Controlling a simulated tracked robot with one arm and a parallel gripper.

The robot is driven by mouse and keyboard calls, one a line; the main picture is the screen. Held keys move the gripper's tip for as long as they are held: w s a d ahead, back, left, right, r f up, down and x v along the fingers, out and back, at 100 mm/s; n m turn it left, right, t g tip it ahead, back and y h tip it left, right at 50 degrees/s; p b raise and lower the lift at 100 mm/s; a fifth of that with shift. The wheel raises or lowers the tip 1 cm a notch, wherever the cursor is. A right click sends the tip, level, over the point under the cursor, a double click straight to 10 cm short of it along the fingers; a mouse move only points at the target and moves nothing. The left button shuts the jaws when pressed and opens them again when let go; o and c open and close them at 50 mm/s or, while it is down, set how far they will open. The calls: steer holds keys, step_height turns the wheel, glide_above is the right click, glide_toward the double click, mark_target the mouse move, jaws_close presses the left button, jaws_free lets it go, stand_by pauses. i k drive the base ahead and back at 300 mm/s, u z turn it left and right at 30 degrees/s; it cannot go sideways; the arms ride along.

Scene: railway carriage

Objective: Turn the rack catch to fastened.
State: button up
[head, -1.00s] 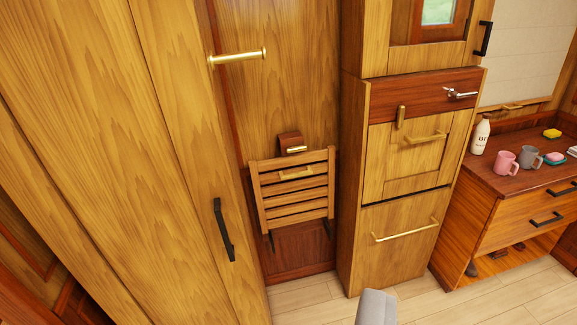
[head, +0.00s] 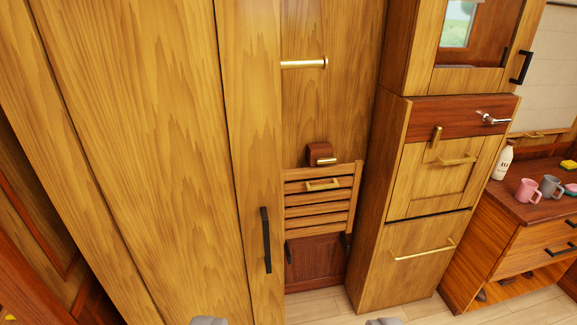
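The slatted wooden rack (head: 318,202) is folded up flat against the wall panel in the recess, with a small brass handle (head: 323,184) on its upper slats. Just above its top edge is what looks like the rack catch (head: 319,152), a small dark wooden block with a short brass bar lying about level across its lower part. I cannot tell from here whether the bar holds the rack. My gripper (head: 296,321) shows only as two grey fingertips at the bottom edge, wide apart with nothing seen between them. It is well short of the rack and catch.
A tall wardrobe door with a black handle (head: 266,240) stands left of the recess. A brass rail (head: 304,64) sticks out above the catch. A cabinet (head: 410,255) stands right. Mugs and a bottle (head: 502,161) stand on the counter. Little floor shows.

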mark_target(334, 160)
steer(key=u, duration=0.1)
steer(key=i, duration=1)
steer(key=z, duration=0.05)
